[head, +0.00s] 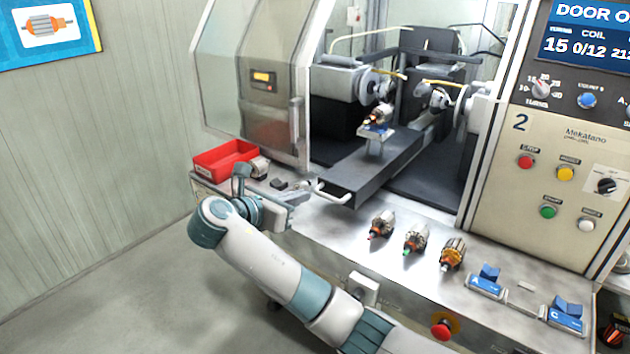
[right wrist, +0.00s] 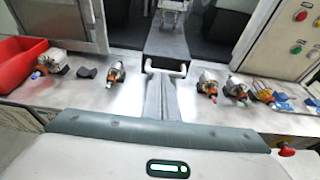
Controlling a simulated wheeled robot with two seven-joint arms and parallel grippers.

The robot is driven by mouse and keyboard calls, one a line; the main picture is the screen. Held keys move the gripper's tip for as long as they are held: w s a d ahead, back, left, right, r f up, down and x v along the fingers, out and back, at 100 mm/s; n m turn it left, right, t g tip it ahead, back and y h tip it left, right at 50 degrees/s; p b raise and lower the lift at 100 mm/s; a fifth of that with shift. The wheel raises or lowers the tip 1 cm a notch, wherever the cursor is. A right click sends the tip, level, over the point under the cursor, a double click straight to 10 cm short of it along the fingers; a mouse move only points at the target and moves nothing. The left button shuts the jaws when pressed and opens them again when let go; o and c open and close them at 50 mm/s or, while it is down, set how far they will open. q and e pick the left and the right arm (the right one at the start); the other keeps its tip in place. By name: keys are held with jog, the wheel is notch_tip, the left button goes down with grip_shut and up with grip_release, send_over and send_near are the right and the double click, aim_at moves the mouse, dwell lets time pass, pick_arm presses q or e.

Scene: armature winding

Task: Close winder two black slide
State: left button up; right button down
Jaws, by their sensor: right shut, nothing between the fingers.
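The black slide (head: 352,172) of winder 2 sticks out of the open machine bay over the steel ledge. A light handle (head: 331,192) is on its front end. An armature (head: 378,114) sits on a blue holder (head: 376,131) on the slide. My right gripper (head: 300,197) is shut and empty, just left of the handle. In the right wrist view, my gripper (right wrist: 160,92) points at the slide (right wrist: 167,42), its tips close to the handle (right wrist: 165,68); I cannot tell whether they touch. My left gripper is not in view.
A red bin (head: 226,158) with an armature beside it stands at the ledge's left. Three armatures (head: 415,240) lie on the ledge to the right, near blue holders (head: 487,283). The clear door (head: 240,75) stands left of the bay. The control panel (head: 560,180) is right.

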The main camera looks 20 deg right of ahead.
jog(key=p, duration=0.3)
send_near(330, 185)
jog(key=x, duration=0.4)
jog(key=shift+w+d, duration=0.2)
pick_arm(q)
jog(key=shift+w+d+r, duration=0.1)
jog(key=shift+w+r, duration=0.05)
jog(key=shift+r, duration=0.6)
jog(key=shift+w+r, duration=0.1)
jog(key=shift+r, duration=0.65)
pick_arm(e)
jog(key=shift+x, duration=0.8)
jog(key=shift+f, duration=0.1)
